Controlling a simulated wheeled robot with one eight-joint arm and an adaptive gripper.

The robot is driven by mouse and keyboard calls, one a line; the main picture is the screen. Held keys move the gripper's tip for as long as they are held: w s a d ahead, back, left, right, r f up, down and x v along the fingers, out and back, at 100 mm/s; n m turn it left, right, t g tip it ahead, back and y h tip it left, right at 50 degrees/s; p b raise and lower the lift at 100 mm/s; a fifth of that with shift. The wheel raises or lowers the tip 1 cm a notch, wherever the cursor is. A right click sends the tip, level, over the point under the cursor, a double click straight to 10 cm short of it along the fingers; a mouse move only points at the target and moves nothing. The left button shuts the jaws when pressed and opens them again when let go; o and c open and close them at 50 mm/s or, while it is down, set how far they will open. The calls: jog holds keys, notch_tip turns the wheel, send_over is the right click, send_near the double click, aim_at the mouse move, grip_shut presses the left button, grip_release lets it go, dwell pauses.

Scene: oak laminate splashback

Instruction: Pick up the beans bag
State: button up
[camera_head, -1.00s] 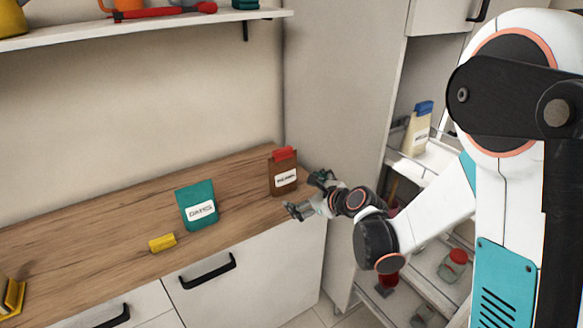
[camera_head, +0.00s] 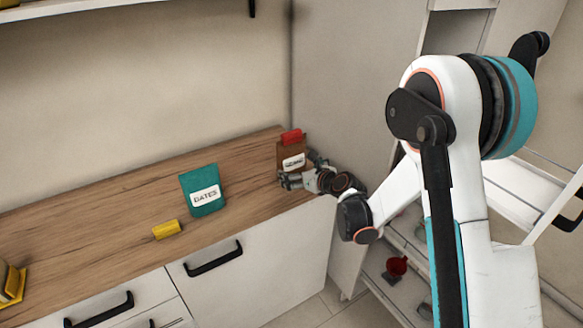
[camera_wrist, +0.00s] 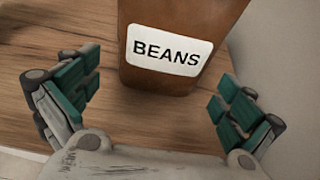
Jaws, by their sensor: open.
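The beans bag (camera_head: 289,151) is brown with a red clip on top and a white label. It stands upright near the right end of the wooden counter, by the side panel. In the wrist view the beans bag (camera_wrist: 172,75) shows its "BEANS" label, centred just ahead of the fingers; its top is cut off. My gripper (camera_head: 303,176) is at the bag's front lower side in the head view. In the wrist view my gripper (camera_wrist: 158,100) is open, one finger on each side of the bag's line, with gaps to the bag on both sides.
A teal dates bag (camera_head: 203,190) stands on the counter (camera_head: 110,215) to the left. A yellow block-like item (camera_head: 167,229) lies in front of it. A shelf (camera_head: 50,12) runs above. An open pull-out rack (camera_head: 515,190) is on the right.

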aim_at(295, 167)
jog(key=shift+r+b+x, duration=0.15)
jog(key=shift+b+x, duration=0.45)
jog(key=shift+x, duration=0.7)
jog(key=shift+r+b+x, duration=0.1)
jog(key=shift+b+x, duration=0.45)
jog(key=shift+x, duration=0.8)
jog(key=shift+w+r, duration=0.1)
jog(key=c, duration=1.2)
jog(key=shift+o, duration=0.2)
